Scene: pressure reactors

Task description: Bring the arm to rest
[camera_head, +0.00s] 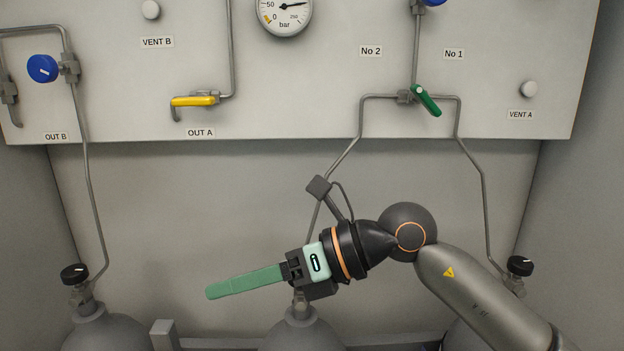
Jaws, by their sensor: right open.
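My right arm (480,300) comes in from the lower right and bends at a dark round joint (408,230). My right gripper (212,290) points left and slightly down, with long green fingers. It is open and empty; the fingers overlap in this view, so the gap between them does not show. It hangs in front of the middle gas cylinder (300,332) and hides its valve. It appears clear of the panel above. My left gripper is not in view.
The grey panel (300,70) above carries a pressure gauge (284,10), a yellow lever (195,101), a green lever (426,101) and a blue knob (42,68). Cylinder valves with black knobs stand left (74,274) and right (519,265). Thin pipes run down from the panel.

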